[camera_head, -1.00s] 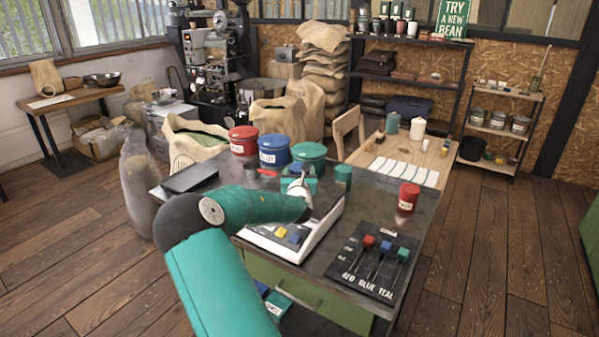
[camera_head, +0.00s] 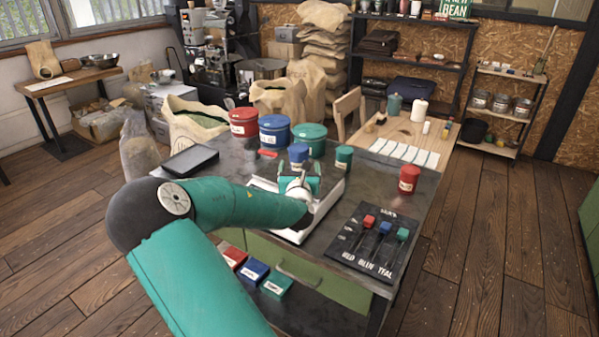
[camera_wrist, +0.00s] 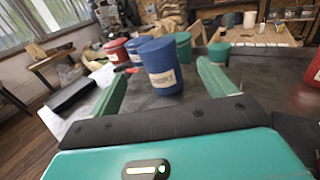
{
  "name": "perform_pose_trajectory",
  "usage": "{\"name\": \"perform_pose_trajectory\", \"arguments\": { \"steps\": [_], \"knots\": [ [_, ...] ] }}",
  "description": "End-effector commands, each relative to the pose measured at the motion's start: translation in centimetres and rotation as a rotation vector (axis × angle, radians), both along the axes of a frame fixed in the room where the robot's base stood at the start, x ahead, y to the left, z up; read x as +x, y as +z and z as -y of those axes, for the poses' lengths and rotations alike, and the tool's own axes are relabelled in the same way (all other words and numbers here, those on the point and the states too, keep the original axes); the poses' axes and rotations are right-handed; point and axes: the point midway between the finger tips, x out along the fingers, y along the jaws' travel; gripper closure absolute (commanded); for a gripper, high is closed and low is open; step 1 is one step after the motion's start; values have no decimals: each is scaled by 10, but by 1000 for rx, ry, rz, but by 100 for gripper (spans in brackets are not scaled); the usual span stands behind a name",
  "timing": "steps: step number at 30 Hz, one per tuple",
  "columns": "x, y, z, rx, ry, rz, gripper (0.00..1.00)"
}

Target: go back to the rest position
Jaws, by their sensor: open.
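My gripper (camera_head: 299,183) is over the dark-topped workbench (camera_head: 345,205), above the white scale (camera_head: 298,233). In the wrist view its two teal fingers (camera_wrist: 160,90) are spread apart. A small blue labelled canister (camera_head: 298,155) stands just beyond the fingers; in the wrist view this canister (camera_wrist: 160,68) appears between and past them. I cannot tell the exact gap from fingers to canister. My arm crosses the front left of the bench and hides part of the scale.
Large red (camera_head: 243,122), blue (camera_head: 274,131) and teal (camera_head: 309,139) tins stand behind. A small teal canister (camera_head: 344,157) and red canister (camera_head: 409,179) stand to the right. A black tray (camera_head: 190,160) lies left.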

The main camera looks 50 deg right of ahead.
Motion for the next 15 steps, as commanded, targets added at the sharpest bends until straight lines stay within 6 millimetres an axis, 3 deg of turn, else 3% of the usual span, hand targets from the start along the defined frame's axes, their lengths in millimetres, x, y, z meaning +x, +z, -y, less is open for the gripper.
{"name": "perform_pose_trajectory", "arguments": {
  "steps": [5, 15],
  "knots": [
    [-10, 0, -14, 1, 0, 1, 17],
    [-12, 0, -16, -1, 0, 1, 17]
  ]
}}
